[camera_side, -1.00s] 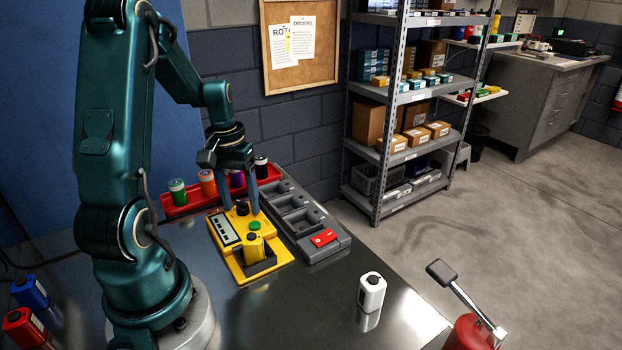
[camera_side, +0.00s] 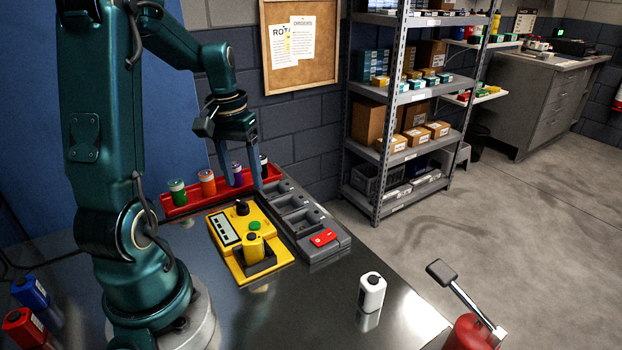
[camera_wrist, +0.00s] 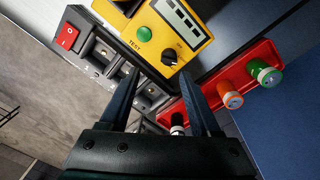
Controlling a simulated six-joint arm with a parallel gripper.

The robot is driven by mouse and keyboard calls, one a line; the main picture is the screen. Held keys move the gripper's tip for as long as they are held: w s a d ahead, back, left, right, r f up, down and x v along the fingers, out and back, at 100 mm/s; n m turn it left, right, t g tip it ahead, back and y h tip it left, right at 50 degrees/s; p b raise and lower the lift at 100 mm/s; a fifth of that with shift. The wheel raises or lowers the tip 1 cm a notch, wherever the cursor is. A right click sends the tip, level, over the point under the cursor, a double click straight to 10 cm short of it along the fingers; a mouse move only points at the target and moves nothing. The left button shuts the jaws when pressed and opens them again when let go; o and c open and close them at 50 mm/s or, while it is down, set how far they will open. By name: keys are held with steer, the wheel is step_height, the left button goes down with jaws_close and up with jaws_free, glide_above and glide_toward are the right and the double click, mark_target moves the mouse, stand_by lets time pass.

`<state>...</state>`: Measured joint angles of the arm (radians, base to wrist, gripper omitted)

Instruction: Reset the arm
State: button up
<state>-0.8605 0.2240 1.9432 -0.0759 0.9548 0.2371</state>
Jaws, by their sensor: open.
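My gripper (camera_side: 241,177) is open and empty. It hangs in the air above the far end of the bench, in front of the red tray. In the wrist view its two fingers (camera_wrist: 162,105) are spread apart with nothing between them but the view of the grey holder below. The teal arm behind it is raised and bent over the bench.
A yellow tester (camera_side: 226,222) holds a yellow item in its front socket. A grey holder (camera_side: 330,250) with a red switch (camera_side: 323,237) stands right of it. A red tray (camera_side: 176,211) carries several coloured cylinders.

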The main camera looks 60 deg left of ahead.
steer(key=w+d+r+m+t+y, duration=0.15)
steer(key=d+r+m, duration=0.45)
steer(key=d, duration=0.6)
steer(key=s+d+m+t+h, duration=0.1)
steer(key=s+d+t, duration=0.2)
steer(key=s+d, duration=0.3)
steer(key=shift+d+r+m, duration=0.3)
steer(key=shift+d, duration=0.6)
